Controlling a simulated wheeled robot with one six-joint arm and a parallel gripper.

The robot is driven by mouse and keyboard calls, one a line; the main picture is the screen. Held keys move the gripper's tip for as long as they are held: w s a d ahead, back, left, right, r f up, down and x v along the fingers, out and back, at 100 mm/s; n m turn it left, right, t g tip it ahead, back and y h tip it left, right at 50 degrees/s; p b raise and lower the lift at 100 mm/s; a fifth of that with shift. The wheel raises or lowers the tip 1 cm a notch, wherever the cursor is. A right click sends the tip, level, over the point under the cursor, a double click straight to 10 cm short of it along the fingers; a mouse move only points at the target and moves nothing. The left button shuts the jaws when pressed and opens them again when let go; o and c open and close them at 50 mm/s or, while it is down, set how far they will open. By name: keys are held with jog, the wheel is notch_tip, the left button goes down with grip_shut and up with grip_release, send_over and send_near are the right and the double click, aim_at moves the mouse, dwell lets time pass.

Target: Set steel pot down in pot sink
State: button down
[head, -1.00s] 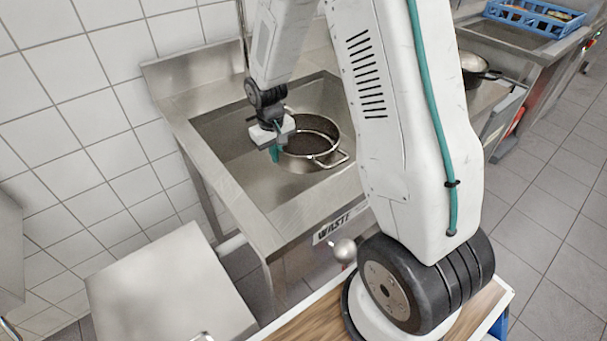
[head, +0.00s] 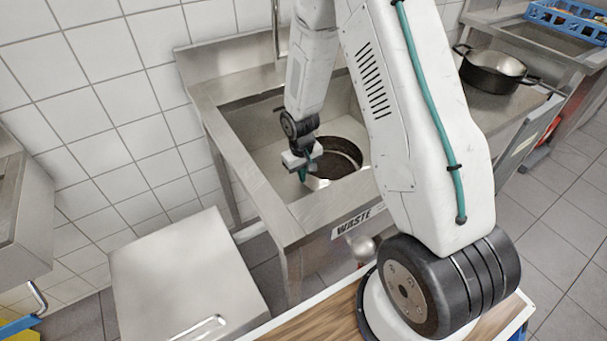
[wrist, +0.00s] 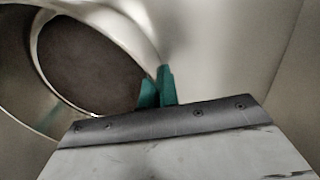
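The steel pot (head: 341,156), round with a dark inside, is within the basin of a steel sink (head: 249,180) whose front carries a WASTE label. My arm hides part of the pot, and I cannot tell whether its base touches the basin floor. My gripper (head: 304,172) is at the pot's near left rim. In the wrist view my gripper's green fingers (wrist: 158,88) are close together on the rim of the pot (wrist: 90,62), one inside and one outside, so it looks shut on the pot wall.
A black pan (head: 495,72) stands on the counter right of the sink. A blue crate (head: 570,20) is at the far right. A steel lidded box (head: 185,270) stands in front at left. The tiled wall (head: 90,90) is close behind the sink.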

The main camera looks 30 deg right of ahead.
jog(key=shift+f, duration=0.1)
jog(key=c, duration=1.7)
grip_release()
jog(key=s+a+r, duration=0.1)
jog(key=s+r, duration=0.1)
jog(key=r, duration=0.9)
jog(key=s+a+r, duration=0.1)
jog(key=s+r, duration=0.1)
jog(key=r, duration=0.8)
jog(key=shift+t+y, duration=0.3)
jog(key=shift+t, duration=0.3)
jog(key=s+a+r, duration=0.1)
jog(key=s+r, duration=0.4)
jog(key=s, duration=0.3)
jog(key=s+a+r, duration=0.1)
jog(key=s+r, duration=0.5)
jog(key=s, duration=0.2)
jog(key=s+a+r, duration=0.2)
jog(key=s+r, duration=0.3)
jog(key=s, duration=0.3)
jog(key=shift+s+a+r, duration=0.1)
jog(key=shift+s+r, duration=0.1)
